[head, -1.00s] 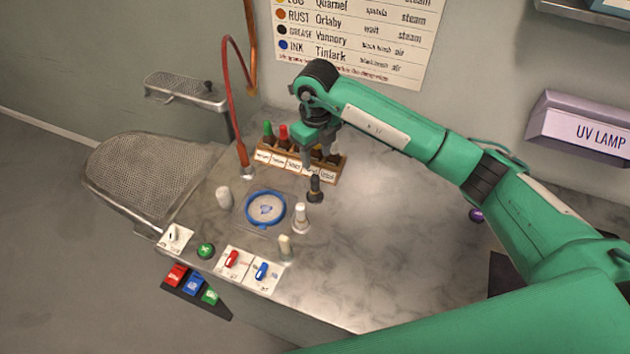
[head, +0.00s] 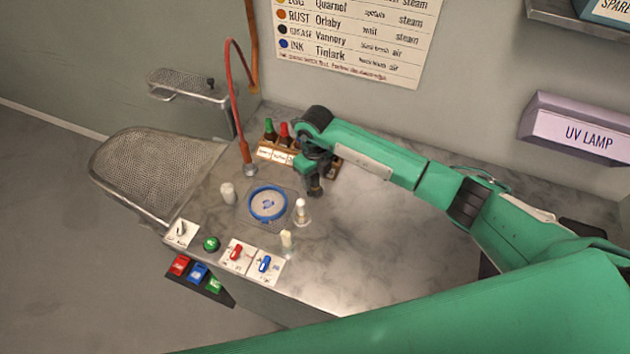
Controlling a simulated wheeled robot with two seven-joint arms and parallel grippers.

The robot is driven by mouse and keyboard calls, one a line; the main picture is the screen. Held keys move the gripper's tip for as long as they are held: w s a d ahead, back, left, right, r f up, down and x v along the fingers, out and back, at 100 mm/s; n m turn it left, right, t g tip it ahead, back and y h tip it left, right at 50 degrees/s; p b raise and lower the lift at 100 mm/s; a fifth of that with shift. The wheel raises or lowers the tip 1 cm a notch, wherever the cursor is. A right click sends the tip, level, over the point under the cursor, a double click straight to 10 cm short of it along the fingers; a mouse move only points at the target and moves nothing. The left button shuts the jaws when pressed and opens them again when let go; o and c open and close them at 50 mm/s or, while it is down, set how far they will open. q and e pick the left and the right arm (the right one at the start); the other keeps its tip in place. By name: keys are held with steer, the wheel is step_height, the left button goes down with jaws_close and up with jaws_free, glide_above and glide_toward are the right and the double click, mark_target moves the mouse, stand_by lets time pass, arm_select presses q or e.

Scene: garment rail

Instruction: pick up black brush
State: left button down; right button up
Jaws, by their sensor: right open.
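The black brush (head: 315,190) stands upright on the marble worktop, right of the blue-rimmed dish. Only its lower part shows; my right gripper (head: 315,176) hides the top. My right gripper points down, open, directly over the brush, with its fingers at the brush's upper part. I cannot tell whether the fingers touch it. My left gripper is not in view.
A white brush (head: 302,212) stands close by, in front of the black one. A bottle rack (head: 270,153) is behind, partly hidden by my arm. The blue-rimmed dish (head: 249,207) and a red hose (head: 236,100) are to the left. The worktop's right side is clear.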

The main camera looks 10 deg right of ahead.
jaws_close()
steer(key=shift+r+b, duration=0.3)
steer(key=shift+r, duration=0.3)
step_height(320, 180, up, 19)
steer(key=b, duration=0.5)
steer(key=shift+b, duration=0.3)
steer(key=shift+f, duration=0.15)
